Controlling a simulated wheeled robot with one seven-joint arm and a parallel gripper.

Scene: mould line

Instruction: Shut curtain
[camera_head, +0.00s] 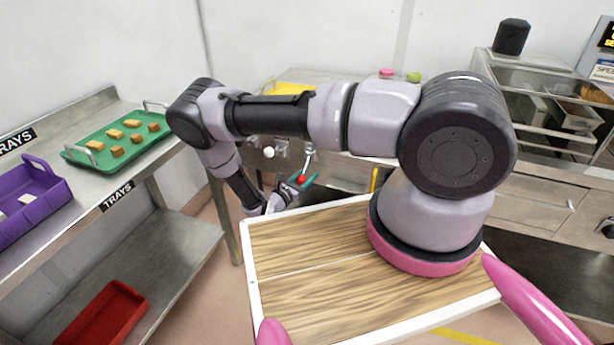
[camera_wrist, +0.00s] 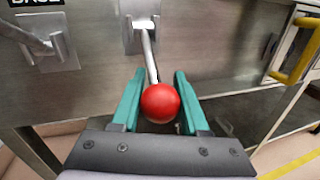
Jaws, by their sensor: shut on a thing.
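A red ball knob (camera_wrist: 160,102) sits on the end of a metal lever (camera_wrist: 150,58) that comes from a bracket on a steel panel. My gripper (camera_wrist: 158,104) has its teal fingers on either side of the knob and is shut on it. In the head view the red knob (camera_head: 301,179) shows between the teal fingers of my gripper (camera_head: 303,182), below the worktop edge. I cannot make out a curtain in either view.
A second lever (camera_wrist: 38,44) is on the panel at left; a white knob (camera_head: 268,152) shows nearby. A yellow handle (camera_wrist: 298,58) stands at right. A green tray (camera_head: 120,150) with several small blocks and a purple tray (camera_head: 35,205) are on the left bench; a red tray (camera_head: 105,315) lies below.

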